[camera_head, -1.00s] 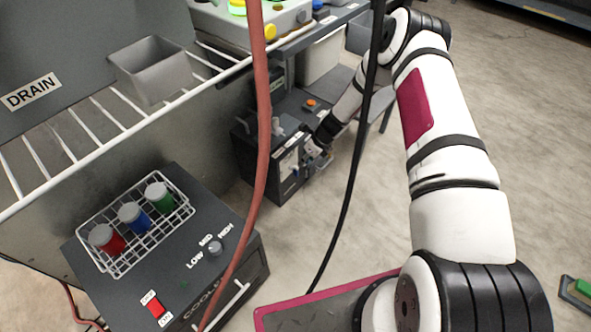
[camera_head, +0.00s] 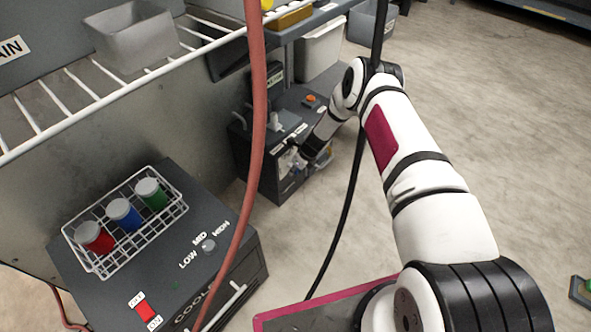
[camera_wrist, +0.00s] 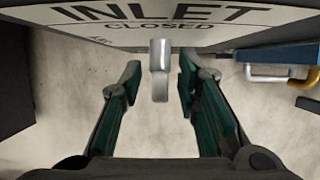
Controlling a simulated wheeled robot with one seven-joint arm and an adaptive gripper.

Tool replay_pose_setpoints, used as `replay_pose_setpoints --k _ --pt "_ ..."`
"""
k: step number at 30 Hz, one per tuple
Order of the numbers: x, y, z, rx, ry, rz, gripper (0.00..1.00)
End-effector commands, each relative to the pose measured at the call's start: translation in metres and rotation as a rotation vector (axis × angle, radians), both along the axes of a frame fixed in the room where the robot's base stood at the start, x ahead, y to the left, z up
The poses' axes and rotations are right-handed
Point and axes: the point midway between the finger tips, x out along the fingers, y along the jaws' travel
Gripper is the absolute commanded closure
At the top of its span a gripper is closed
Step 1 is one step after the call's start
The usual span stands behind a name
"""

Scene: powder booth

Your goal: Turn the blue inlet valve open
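The panel labelled INLET (camera_wrist: 215,14), with CLOSED below it, fills the top of the wrist view. A pale grey lever (camera_wrist: 160,72) sticks out from under the label; no blue shows on it. My gripper (camera_wrist: 158,88) is open, with one green-lined finger on each side of the lever and visible gaps between. In the head view my gripper (camera_head: 301,160) is at the front of the low dark unit (camera_head: 268,180), and the lever cannot be made out there.
In the head view a red hose (camera_head: 258,100) and black cable (camera_head: 350,180) hang in front. A cooler (camera_head: 170,265) carries a rack of jars.

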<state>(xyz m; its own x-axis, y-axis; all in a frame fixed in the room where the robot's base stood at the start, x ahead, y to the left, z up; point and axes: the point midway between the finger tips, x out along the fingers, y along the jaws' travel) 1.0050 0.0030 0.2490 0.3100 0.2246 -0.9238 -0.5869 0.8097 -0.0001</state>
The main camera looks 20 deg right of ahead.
Motion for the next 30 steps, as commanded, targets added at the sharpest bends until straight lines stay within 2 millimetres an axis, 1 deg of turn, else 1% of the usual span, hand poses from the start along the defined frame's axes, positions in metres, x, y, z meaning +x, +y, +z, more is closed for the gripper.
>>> replay_pose_setpoints --k 5,6,8,9,10,22,30 --pt "0.0000 0.0001 0.0002 0.000 0.000 0.000 0.70" --pt "0.0000 0.0000 0.0003 0.000 0.000 0.001 0.75" --pt "-0.0001 0.0001 0.0003 0.000 0.000 0.001 0.88" --pt "-0.0001 0.0001 0.0003 0.000 0.000 0.001 0.97" --pt "-0.0001 0.0001 0.0003 0.000 0.000 0.001 1.00" --pt "-0.0013 0.0013 0.0005 -0.028 -0.019 0.004 1.00" --pt "-0.0024 0.0031 0.0004 -0.154 -0.109 0.004 1.00"
